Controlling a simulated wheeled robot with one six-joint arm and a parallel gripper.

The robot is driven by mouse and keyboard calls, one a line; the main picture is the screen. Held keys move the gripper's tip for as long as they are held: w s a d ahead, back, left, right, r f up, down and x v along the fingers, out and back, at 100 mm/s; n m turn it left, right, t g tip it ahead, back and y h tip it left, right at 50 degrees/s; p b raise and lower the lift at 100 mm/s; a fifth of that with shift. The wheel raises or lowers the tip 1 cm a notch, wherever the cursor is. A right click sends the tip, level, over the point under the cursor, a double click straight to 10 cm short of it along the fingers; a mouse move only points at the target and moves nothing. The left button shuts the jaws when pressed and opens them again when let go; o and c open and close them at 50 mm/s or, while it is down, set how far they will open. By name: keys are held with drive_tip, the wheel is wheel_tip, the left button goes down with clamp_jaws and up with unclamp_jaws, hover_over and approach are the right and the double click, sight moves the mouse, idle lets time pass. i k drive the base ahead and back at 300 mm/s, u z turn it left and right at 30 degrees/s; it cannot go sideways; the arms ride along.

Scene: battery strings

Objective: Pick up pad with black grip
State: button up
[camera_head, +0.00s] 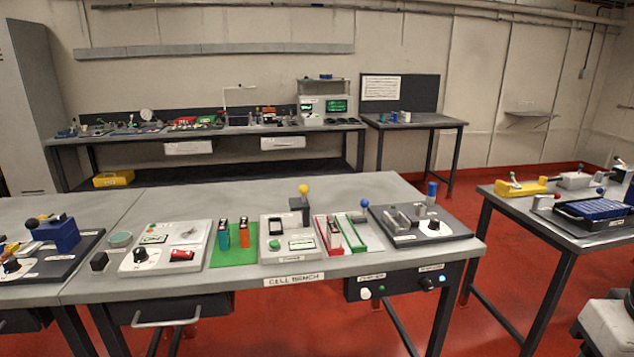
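A small black block (99,261) stands near the front left of the cell bench; it may be the pad with the black grip, but it is too small to be sure. A flat round grey-green disc (121,239) lies just behind it.
The cell bench (240,196) also holds a green mat (233,258) with orange and teal cells, a tester with a yellow knob (304,189), and red and green trays. A dark panel (85,254) lies left of the block. The bench's rear strip is clear.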

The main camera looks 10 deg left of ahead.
sight(100, 262)
drive_tip(key=u, duration=1.7)
